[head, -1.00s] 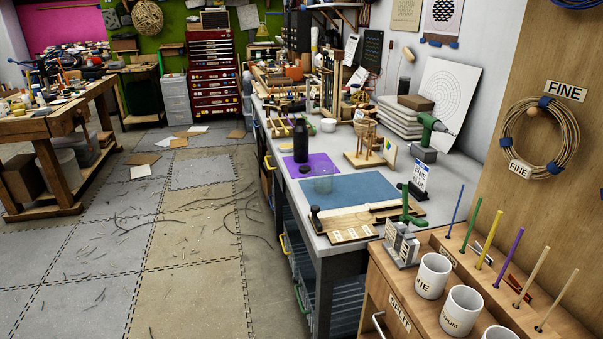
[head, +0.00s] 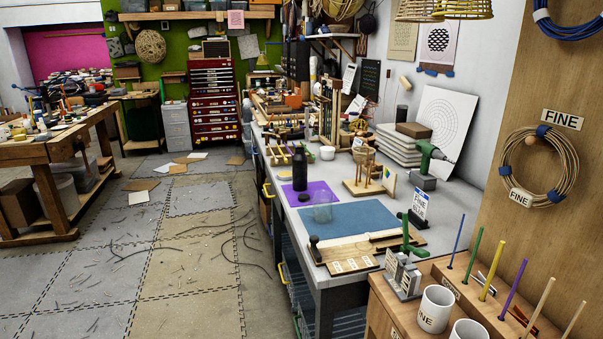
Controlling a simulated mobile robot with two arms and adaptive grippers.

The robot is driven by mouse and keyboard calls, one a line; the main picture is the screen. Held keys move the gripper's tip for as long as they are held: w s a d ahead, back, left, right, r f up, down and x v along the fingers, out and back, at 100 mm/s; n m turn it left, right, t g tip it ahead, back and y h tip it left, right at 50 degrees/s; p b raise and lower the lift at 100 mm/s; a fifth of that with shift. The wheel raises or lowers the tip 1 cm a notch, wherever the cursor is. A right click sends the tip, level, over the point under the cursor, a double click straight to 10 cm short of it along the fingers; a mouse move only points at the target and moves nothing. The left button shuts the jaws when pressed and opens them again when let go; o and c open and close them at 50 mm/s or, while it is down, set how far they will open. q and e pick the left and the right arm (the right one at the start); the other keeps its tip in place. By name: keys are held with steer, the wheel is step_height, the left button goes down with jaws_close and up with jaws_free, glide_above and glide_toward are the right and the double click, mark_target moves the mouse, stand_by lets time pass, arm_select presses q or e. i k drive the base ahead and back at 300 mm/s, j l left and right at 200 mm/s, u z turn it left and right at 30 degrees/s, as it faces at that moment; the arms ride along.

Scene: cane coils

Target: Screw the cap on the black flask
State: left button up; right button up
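The black flask (head: 299,170) stands upright on the grey workbench, at the back edge of a purple mat (head: 318,188). A small dark round piece (head: 304,197), which looks like its cap, lies on the purple mat in front of the flask. The flask's top is too small to make out clearly. Neither of my grippers shows in the head view.
A clear glass (head: 322,208) stands by a blue mat (head: 350,218) nearer me. A wooden board (head: 345,262), a green-handled tool (head: 408,238) and white mugs (head: 435,308) are at the near end. The floor left of the bench is open, with scattered cane strips (head: 180,240).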

mark_target(300, 158)
steer(key=z, duration=0.4)
steer(key=i+j+z, duration=0.3)
steer(key=j+z, duration=0.3)
steer(key=i+j+z, duration=0.15)
steer(key=j+z, duration=0.15)
steer(key=j, duration=0.2)
steer(key=i+j+z, duration=0.1)
steer(key=j+z, duration=0.25)
steer(key=i+j+z, duration=0.1)
steer(key=j, duration=1.3)
steer(key=i+j+z, duration=0.1)
steer(key=j, duration=1.35)
